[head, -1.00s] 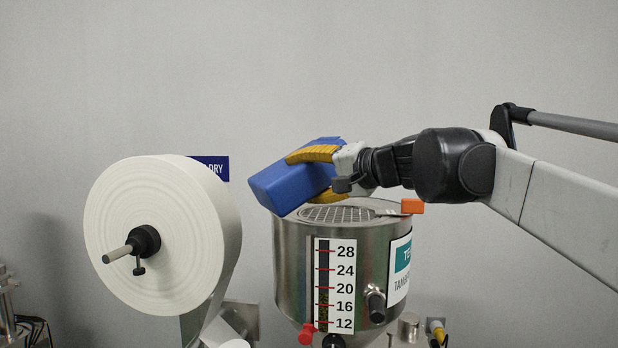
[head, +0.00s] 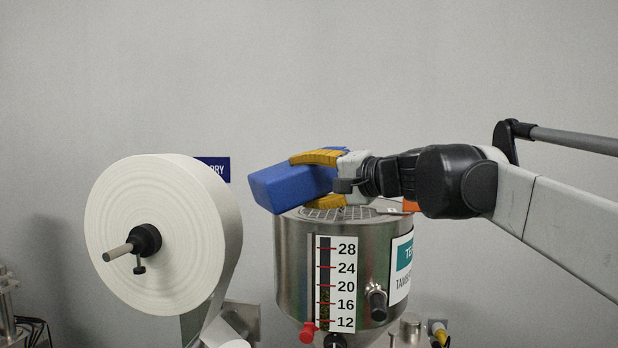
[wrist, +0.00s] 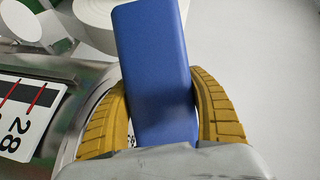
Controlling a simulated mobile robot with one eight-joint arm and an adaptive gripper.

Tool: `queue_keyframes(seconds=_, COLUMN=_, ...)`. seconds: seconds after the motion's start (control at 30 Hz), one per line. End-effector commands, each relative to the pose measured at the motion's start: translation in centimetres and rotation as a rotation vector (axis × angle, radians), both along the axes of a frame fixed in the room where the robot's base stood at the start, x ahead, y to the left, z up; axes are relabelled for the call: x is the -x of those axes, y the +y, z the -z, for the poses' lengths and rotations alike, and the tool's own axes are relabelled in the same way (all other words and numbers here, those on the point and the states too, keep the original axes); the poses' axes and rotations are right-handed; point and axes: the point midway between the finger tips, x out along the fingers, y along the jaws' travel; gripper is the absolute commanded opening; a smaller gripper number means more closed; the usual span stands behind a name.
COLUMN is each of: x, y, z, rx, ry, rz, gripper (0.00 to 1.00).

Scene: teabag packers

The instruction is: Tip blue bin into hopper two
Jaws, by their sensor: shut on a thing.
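The blue bin (head: 290,187) is tilted over the left part of the hopper's top in the head view. Its mouth and contents are hidden. My gripper (head: 318,178) is shut on the bin, with yellow fingers on opposite sides of it. In the wrist view the bin (wrist: 155,65) stands between the two fingers. The hopper (head: 292,265) is a steel drum with a grated top (head: 335,213) and a level scale (head: 336,285) marked 12 to 28. Dark material shows low in the scale's window. Whether this is hopper two cannot be told.
A large white paper roll (head: 165,215) on a spindle stands close to the hopper's left. A blue sign (head: 217,168) is partly behind it. An orange block (head: 411,206) sits at the hopper's right rim.

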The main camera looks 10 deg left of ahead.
Motion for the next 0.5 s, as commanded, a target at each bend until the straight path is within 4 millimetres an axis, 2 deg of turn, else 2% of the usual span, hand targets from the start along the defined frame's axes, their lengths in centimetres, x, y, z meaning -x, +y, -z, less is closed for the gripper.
queue_keyframes(seconds=0.5, x=-0.06, y=-0.05, z=0.43, rx=-0.033, ry=0.02, rz=0.001, gripper=0.22)
